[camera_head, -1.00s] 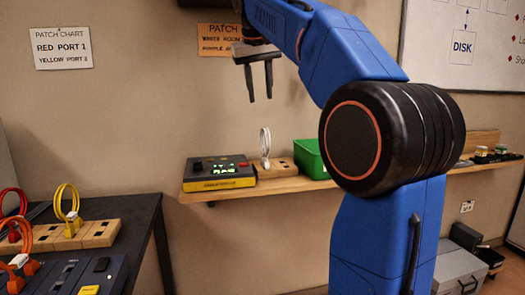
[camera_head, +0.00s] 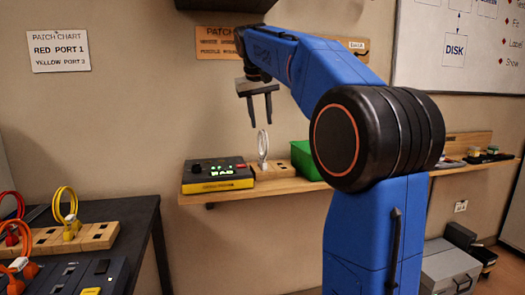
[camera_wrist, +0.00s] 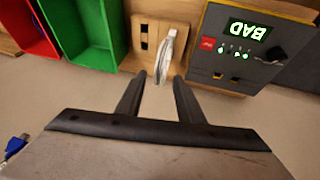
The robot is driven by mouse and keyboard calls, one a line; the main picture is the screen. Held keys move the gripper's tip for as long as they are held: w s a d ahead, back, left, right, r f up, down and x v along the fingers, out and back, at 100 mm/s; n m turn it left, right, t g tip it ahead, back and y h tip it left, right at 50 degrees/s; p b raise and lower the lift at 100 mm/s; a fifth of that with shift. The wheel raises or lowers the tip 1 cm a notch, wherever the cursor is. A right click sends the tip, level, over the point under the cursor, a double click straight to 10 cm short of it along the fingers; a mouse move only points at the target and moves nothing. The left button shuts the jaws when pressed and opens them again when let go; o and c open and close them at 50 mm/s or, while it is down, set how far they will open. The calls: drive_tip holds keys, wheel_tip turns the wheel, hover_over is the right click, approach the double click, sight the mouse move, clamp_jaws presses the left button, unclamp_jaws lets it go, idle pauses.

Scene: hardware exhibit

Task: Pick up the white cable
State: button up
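The white cable (camera_head: 262,146) stands upright as a narrow loop on a wooden socket block (camera_head: 283,170) on the wall shelf. My gripper (camera_head: 261,124) is open and empty, pointing down just above the cable's top in the head view. In the wrist view the white cable (camera_wrist: 168,52) shows ahead of the gap between the two fingers of my gripper (camera_wrist: 157,78). The fingers appear apart from the cable. The cable's lower end sits at the block, partly hard to make out.
A black and yellow tester (camera_head: 218,174) with a green display, reading BAD in the wrist view, stands left of the block. A green bin (camera_head: 307,160) stands to its right. A dark table (camera_head: 139,216) at left holds red, yellow and orange cables.

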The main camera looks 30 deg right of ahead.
sight(263, 131)
drive_tip(key=shift+x, duration=3.1)
drive_tip(key=shift+s, duration=0.2)
drive_tip(key=shift+c, duration=0.3)
clamp_jaws()
